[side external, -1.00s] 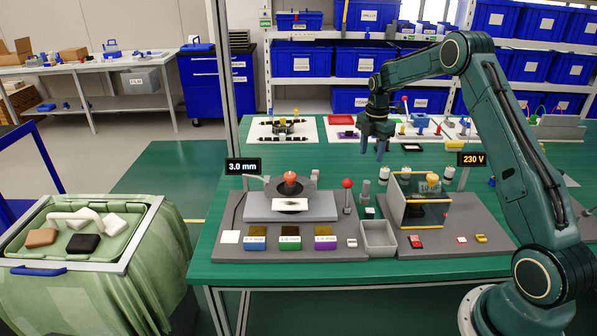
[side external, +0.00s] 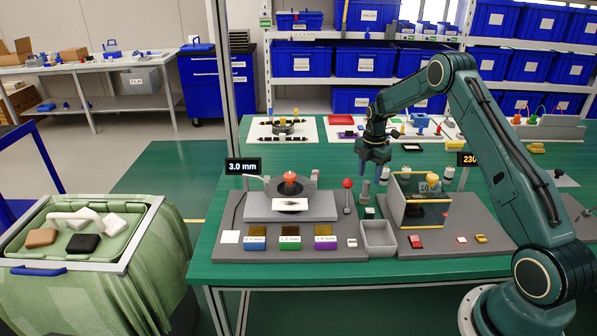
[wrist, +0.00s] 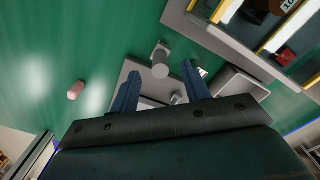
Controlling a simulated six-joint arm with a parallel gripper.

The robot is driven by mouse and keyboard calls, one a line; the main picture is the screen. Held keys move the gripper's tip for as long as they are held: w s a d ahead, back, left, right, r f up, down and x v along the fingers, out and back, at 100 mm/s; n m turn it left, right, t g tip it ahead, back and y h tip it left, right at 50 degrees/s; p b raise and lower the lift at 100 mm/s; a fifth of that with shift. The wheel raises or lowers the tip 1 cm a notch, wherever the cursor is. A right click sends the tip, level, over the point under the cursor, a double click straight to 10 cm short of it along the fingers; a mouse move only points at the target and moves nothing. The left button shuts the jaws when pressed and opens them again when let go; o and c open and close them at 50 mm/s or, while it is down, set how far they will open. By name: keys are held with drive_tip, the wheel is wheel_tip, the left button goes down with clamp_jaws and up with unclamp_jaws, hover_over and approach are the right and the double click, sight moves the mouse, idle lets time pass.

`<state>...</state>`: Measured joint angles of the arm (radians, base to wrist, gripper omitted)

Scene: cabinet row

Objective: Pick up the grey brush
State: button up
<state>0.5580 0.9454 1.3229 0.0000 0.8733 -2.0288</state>
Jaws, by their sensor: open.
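I cannot make out a brush for certain. A small grey upright piece (side external: 365,191) stands between the left grey plinth and the clear box, and may be the grey brush. The wrist view shows a grey round-topped piece (wrist: 160,62) ahead of my fingers; I cannot tell if it is the same one. My gripper (side external: 374,172) points down above this area, behind the red-knobbed lever. In the wrist view my gripper's two blue fingers (wrist: 160,85) are apart, with nothing held between them.
The clear box (side external: 425,205) with yellow edges stands right of my gripper. A grey open tray (side external: 378,240) sits in front. A pinkish cylinder (wrist: 76,90) stands on green surface at left in the wrist view.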

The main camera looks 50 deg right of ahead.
sight(367, 182)
drive_tip(key=shift+f, duration=0.55)
drive_tip(key=shift+f, duration=0.1)
drive_tip(key=shift+w+a+f, duration=0.1)
drive_tip(key=shift+f, duration=1.15)
drive_tip(key=shift+a+f, duration=0.1)
drive_tip(key=shift+f, duration=1.15)
drive_tip(key=shift+c, duration=0.5)
clamp_jaws()
